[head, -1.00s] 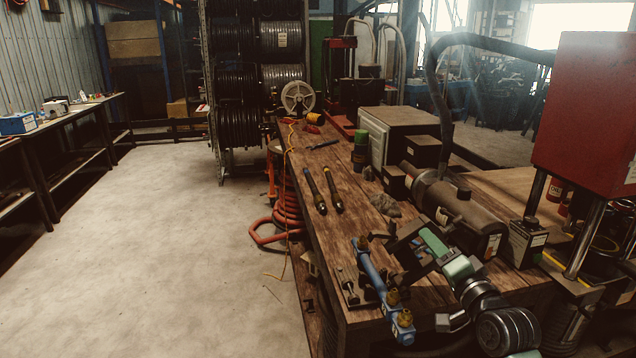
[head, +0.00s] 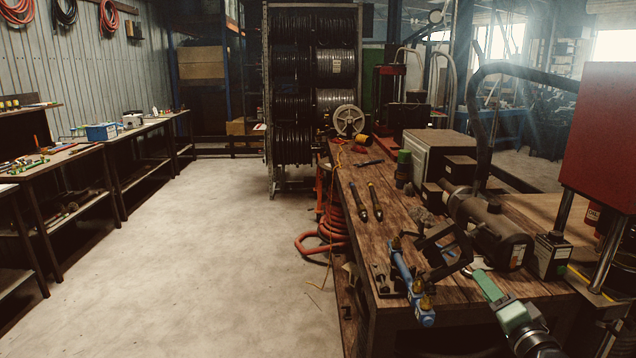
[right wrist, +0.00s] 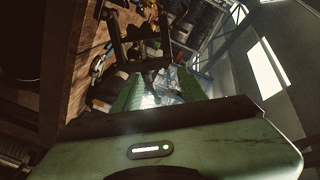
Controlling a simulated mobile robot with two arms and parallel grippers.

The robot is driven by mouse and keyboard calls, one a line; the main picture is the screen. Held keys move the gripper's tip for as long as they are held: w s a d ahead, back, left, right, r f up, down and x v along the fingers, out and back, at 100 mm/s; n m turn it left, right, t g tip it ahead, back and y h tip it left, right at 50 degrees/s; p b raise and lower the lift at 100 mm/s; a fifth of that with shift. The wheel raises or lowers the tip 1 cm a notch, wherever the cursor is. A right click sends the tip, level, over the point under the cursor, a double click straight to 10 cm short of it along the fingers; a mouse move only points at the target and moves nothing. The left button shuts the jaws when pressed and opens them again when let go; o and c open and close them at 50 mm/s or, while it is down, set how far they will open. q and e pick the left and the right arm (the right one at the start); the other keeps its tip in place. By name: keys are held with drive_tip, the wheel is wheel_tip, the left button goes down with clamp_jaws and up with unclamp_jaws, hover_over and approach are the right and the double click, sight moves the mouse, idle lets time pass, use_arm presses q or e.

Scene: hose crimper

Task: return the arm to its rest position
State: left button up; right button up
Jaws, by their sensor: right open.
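My right gripper (head: 482,276) is at the front right of the wooden bench, with its green arm reaching in from the lower right corner. In the right wrist view its two green fingers (right wrist: 160,88) stand apart with no object clearly held between them. A black frame (head: 441,252) stands just left of and beyond the gripper; whether they touch is hard to tell. My left gripper does not show in either view now.
The wooden bench (head: 392,222) holds a blue fitting bar (head: 402,270), two dark hose pieces (head: 367,201), a motor-like cylinder (head: 497,234) and a small dark box (head: 551,257). A red press (head: 600,140) stands right. The floor (head: 210,250) on the left is clear.

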wheel_tip(320, 180, down, 23)
drive_tip(key=n+g, duration=0.2)
drive_tip(key=g, duration=0.2)
drive_tip(key=s+a+f+n+g, duration=0.15)
drive_tip(key=s+f, duration=0.25)
drive_tip(key=f, duration=0.4)
drive_tip(key=s+a+f+n+g+h, duration=0.1)
drive_tip(key=s+f+g, duration=0.1)
drive_tip(key=s+f, duration=0.35)
drive_tip(key=s+a+f+n+g, duration=0.1)
drive_tip(key=s+f, duration=0.2)
drive_tip(key=f, duration=0.7)
drive_tip(key=s+a+f+n+g, duration=0.2)
drive_tip(key=s+f, duration=0.6)
drive_tip(key=s, duration=0.2)
drive_tip(key=s+a+f+n+g, duration=0.2)
drive_tip(key=s+f+g, duration=0.1)
drive_tip(key=s+f, duration=0.55)
drive_tip(key=s+a+f+n+g, duration=0.1)
drive_tip(key=s+f+n, duration=0.1)
drive_tip(key=s, duration=0.9)
drive_tip(key=s+a+f+n+g, duration=0.2)
drive_tip(key=s+f, duration=0.1)
drive_tip(key=s, duration=0.9)
drive_tip(key=shift+a+f, duration=0.3)
drive_tip(key=shift+f, duration=0.05)
